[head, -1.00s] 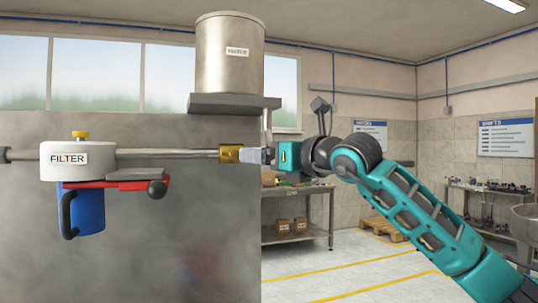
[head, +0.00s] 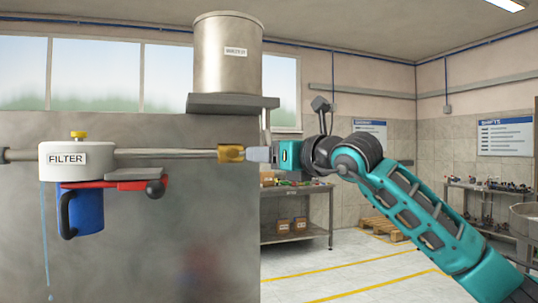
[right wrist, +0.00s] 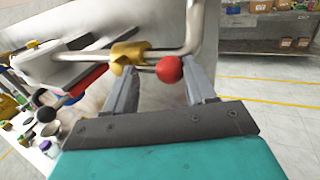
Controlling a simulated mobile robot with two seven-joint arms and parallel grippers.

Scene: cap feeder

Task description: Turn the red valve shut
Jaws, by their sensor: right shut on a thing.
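The red valve shows in the right wrist view as a brass body (right wrist: 128,55) on the pipe with a short lever ending in a red ball (right wrist: 169,69). My right gripper (right wrist: 160,72) is shut on the valve's lever, with the red ball between its fingers. In the head view, the brass valve body (head: 231,153) sits at the pipe's right end, and my right gripper (head: 261,154) is against its right side. The red ball is hidden there. My left gripper is in neither view.
A white filter housing (head: 77,159) sits on the pipe at left, with a blue bowl (head: 86,211) and a red lever (head: 110,184) below. A thin blue stream (head: 45,240) runs down beside it. A steel tank (head: 228,60) stands on a shelf above the valve.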

